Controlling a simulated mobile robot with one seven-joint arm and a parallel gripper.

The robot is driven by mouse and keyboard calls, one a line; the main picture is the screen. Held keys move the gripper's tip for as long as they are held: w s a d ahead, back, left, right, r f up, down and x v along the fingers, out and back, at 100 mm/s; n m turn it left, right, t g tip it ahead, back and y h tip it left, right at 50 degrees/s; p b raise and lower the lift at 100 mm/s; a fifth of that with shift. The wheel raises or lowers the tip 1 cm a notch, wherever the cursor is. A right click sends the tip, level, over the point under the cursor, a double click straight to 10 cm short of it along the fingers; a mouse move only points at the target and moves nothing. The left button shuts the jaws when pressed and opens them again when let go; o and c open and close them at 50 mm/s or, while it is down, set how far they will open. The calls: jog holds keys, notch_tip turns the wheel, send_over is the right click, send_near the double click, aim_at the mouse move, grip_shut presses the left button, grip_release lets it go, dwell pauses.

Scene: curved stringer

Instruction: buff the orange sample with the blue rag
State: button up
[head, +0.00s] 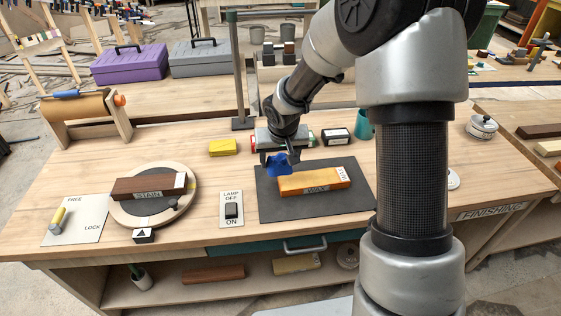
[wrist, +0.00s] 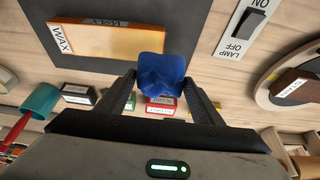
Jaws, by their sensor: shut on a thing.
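The blue rag (head: 279,166) is held between the fingers of my gripper (head: 278,157), which is shut on it. The rag also shows between the fingertips in the wrist view (wrist: 164,75). The orange sample (head: 314,181), a bar labelled WAX, lies on the dark mat (head: 282,211). In the head view the rag is over or beside the sample's left end. In the wrist view the sample (wrist: 120,42) is left of the rag, and the rag overlaps its end. I cannot tell whether they touch.
A brown STAIN bar (head: 135,193) lies on a round turntable (head: 185,205) at left. A lamp switch (head: 231,209) is left of the mat. A yellow block (head: 222,147), a small black-and-white box (head: 336,136) and a teal cup (head: 363,124) stand behind.

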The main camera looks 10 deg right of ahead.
jog(key=shift+r+p, duration=0.45)
jog(key=shift+r, duration=0.6)
